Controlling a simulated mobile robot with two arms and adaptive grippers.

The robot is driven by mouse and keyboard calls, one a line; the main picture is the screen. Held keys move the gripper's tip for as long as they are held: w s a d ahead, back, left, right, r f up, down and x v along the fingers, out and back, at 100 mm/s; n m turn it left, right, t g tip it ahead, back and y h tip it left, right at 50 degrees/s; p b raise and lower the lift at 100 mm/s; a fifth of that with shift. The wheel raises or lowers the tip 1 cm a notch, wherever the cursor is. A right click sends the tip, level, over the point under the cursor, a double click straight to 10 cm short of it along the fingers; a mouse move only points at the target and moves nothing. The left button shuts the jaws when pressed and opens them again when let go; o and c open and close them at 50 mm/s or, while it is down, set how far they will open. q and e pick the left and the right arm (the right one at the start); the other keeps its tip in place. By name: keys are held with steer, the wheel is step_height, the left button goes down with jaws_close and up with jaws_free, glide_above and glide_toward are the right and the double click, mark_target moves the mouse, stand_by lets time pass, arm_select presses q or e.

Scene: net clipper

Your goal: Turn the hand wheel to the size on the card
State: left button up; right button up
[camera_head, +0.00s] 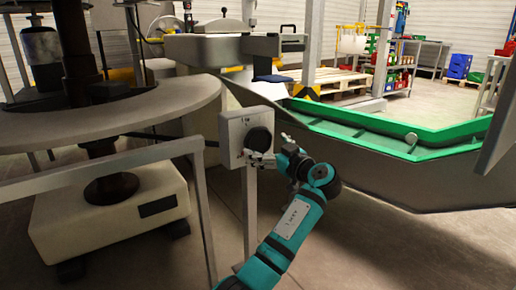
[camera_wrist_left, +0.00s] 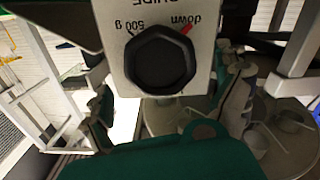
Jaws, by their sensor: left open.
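The hand wheel is a black, many-sided knob (camera_head: 259,140) on the front of a pale box (camera_head: 232,126) on a post, in the middle of the head view. In the left wrist view, the knob (camera_wrist_left: 160,60) is large at the top centre. The box face around it shows upside-down lettering, "GUIDE", "500 g" and "down", with a red mark by "down". My left gripper (camera_head: 264,156) is open in front of the knob. In the wrist view its fingers stand either side of the knob, with visible gaps. I cannot make out a separate card. My right gripper is not in view.
A round grey table (camera_head: 110,118) on a pale base stands left, with a grey rail in front. A metal trough with a green rim (camera_head: 440,140) runs along the right. Pallets (camera_head: 335,82) and shelves are behind. The floor at lower right is clear.

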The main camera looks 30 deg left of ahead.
mark_target(261, 143)
arm_select(q)
steer(key=b+x, duration=0.1)
steer(key=x, duration=0.4)
steer(key=c, duration=0.9)
